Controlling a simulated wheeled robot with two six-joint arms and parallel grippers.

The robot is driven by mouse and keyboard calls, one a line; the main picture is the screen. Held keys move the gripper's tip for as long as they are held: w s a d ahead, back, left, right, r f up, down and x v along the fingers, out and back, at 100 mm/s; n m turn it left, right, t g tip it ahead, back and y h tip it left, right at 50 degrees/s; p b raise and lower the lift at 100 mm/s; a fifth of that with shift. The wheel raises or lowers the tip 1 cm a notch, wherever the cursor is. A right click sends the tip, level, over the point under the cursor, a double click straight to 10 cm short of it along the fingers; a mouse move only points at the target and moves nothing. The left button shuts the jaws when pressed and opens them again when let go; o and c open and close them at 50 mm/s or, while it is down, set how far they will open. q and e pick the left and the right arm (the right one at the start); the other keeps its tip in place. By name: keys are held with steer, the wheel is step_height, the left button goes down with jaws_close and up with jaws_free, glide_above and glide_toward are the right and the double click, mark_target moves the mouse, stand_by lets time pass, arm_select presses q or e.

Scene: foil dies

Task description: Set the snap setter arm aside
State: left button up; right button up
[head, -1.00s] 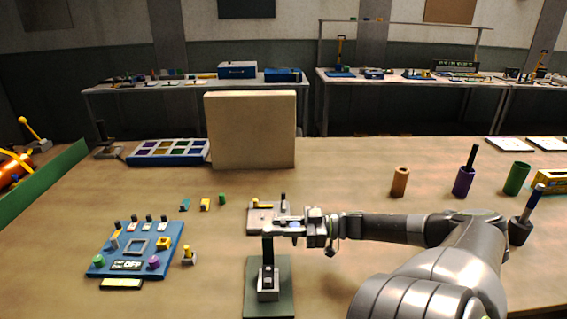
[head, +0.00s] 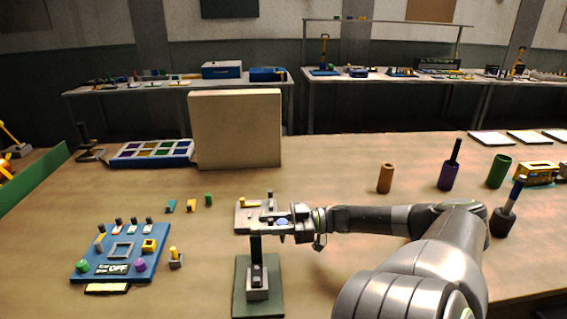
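A dark upright post (head: 256,248), which looks like the snap setter, stands in a grey block (head: 258,286) on a dark green base plate (head: 240,303), at the front middle of the table. My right gripper (head: 254,225) is at the top of this post, reaching in from the right. It covers the post's top, so the setter arm cannot be made out clearly. I cannot tell whether the fingers are closed on it. A pale plate (head: 240,218) with a yellow piece and a dark peg lies just behind the gripper. My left gripper is not in view.
A blue panel (head: 110,273) with several knobs sits at the left. A blue compartment tray (head: 150,162) and a tan board (head: 236,130) stand behind. Brown (head: 385,178), purple (head: 448,176) and green (head: 498,171) cylinders stand at the right. Table between board and cylinders is bare.

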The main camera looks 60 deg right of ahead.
steer(key=b+v, duration=0.1)
steer(key=v, duration=1.6)
steer(key=shift+d, duration=0.15)
